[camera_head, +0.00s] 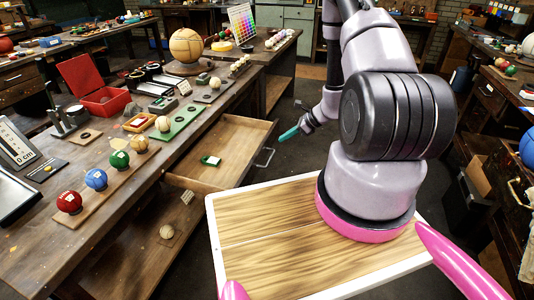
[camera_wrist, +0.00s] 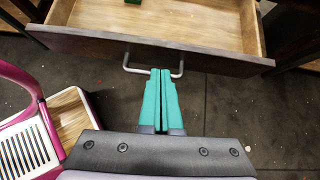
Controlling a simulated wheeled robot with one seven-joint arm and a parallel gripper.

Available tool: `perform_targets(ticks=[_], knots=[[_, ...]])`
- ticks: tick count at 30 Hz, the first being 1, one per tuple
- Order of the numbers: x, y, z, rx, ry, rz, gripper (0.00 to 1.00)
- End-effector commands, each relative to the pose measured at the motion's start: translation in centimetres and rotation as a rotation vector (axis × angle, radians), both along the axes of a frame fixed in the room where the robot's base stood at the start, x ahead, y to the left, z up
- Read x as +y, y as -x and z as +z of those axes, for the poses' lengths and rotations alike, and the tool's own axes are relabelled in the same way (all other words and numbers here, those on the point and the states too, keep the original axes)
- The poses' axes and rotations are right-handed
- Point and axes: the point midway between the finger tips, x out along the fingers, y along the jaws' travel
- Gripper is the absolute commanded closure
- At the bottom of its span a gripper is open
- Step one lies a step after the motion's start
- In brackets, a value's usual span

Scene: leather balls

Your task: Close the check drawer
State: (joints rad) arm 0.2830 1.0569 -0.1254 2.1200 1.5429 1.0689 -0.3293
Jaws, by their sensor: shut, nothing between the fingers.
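The check drawer (camera_head: 232,138) is a wooden drawer under the long workbench, pulled well out. A small green and white item (camera_head: 210,160) lies in it, and part of a green thing shows inside in the wrist view (camera_wrist: 133,2). The drawer's dark front (camera_wrist: 190,52) carries a grey bar handle (camera_wrist: 177,73), which also shows in the head view (camera_head: 265,158). My gripper (camera_head: 284,137) has teal fingers, shut and empty, pointing at the drawer front. In the wrist view the fingertips (camera_wrist: 160,71) overlap the handle; I cannot tell whether they touch it.
The workbench (camera_head: 80,240) holds coloured balls, a red box (camera_head: 92,85) and a large tan ball (camera_head: 186,45). Dark floor lies open in front of the drawer. Another bench stands at right.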

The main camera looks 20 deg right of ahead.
Motion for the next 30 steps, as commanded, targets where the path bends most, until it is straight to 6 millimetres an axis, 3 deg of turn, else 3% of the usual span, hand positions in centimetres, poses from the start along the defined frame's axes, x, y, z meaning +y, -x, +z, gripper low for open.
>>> perform_targets(ticks=[3, 7, 19, 30], knots=[[-0.6, 0.6, -2.1, 0.026, -0.004, -0.043, 1.0], [-0.3, 0.4, -3.1, 0.032, -0.004, -0.052, 1.0], [3.6, -2.3, -7.8, 0.032, -0.004, -0.05, 1.0], [5.0, -3.5, -9.5, 0.031, -0.004, -0.051, 1.0]])
